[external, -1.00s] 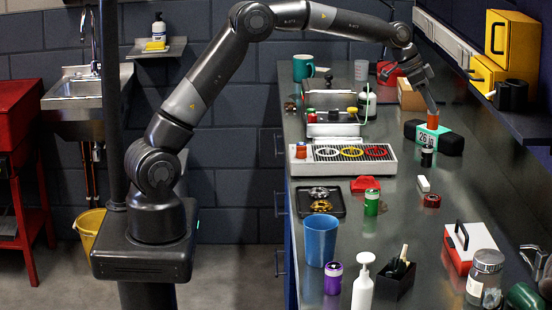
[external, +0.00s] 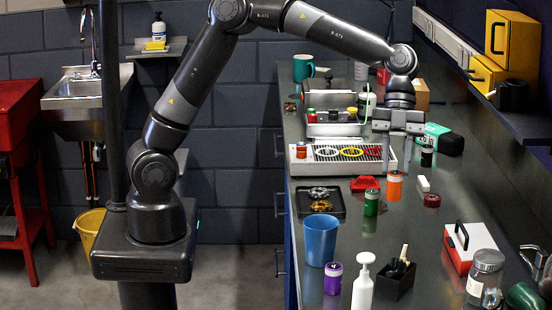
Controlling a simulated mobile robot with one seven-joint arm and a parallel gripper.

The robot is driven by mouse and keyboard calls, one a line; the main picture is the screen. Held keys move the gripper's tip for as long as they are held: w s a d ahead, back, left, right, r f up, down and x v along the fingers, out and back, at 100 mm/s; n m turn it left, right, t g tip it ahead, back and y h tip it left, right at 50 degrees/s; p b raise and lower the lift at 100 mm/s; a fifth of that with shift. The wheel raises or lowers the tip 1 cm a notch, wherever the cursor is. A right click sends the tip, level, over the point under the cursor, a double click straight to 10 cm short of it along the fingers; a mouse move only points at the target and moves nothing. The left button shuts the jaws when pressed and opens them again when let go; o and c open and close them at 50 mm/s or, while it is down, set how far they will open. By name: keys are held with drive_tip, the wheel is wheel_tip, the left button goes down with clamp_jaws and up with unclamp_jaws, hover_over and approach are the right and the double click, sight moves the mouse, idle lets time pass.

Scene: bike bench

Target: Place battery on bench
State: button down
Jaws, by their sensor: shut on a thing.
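An orange battery (external: 394,187) with a pale top is upright at the middle of the dark bench (external: 420,240), right of a green battery. My gripper (external: 395,169) points straight down over it and is shut on its top end. The battery's base is at or just above the bench surface; I cannot tell whether it touches. The fingertips cover part of its top.
A green battery (external: 371,202), a red object (external: 365,184), a small white block (external: 423,184) and a dark red cylinder (external: 432,201) are close by. The charger (external: 302,168) is behind. Clear bench lies in front, left of the red-and-white box (external: 470,245).

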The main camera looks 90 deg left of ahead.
drive_tip(key=shift+m+g, duration=0.3)
drive_tip(key=shift+m, duration=0.3)
drive_tip(key=shift+w+a+f, duration=0.95)
drive_tip(key=shift+w+f, duration=0.1)
drive_tip(key=shift+f, duration=0.75)
drive_tip(key=shift+w+a+f, duration=1)
drive_tip(key=shift+w+f, duration=0.05)
drive_tip(key=shift+f, duration=0.8)
drive_tip(key=shift+w+a+f, duration=0.95)
drive_tip(key=shift+w+f, duration=0.1)
drive_tip(key=shift+f, duration=0.75)
drive_tip(key=shift+f, duration=0.1)
drive_tip(key=c, duration=1.1)
unclamp_jaws()
